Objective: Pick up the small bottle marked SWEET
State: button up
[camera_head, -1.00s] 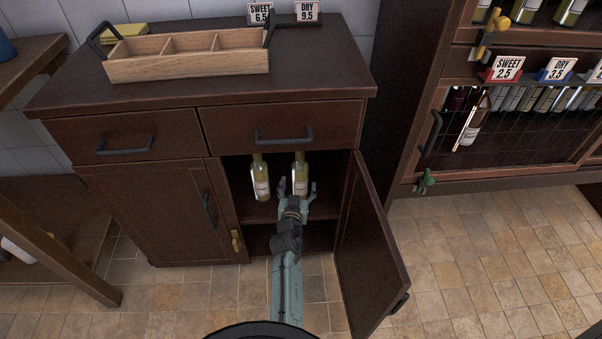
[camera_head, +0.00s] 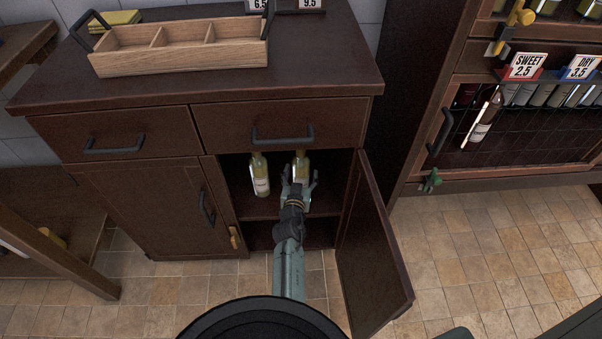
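Two small pale-yellow bottles stand upright in the open cabinet, a left bottle (camera_head: 259,177) and a right bottle (camera_head: 302,163). Their labels are too small to read, so I cannot tell which is marked SWEET. My gripper (camera_head: 300,176) reaches into the cabinet in front of the right bottle. Its fingers are spread to either side of that bottle and look open. My gripper hides the right bottle's lower part, and I cannot tell whether they touch. The left bottle is clear of my gripper.
The cabinet door (camera_head: 375,250) stands open to the right of my arm. A wooden tray (camera_head: 180,60) sits on the cabinet top. A rack at right has a SWEET 2.5 sign (camera_head: 526,65), a DRY 3.5 sign (camera_head: 580,67) and several bottles. Tiled floor at right is clear.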

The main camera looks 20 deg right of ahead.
grip_shut()
jog(key=shift+w+r, duration=0.1)
jog(key=shift+r, duration=0.05)
dwell(0.8)
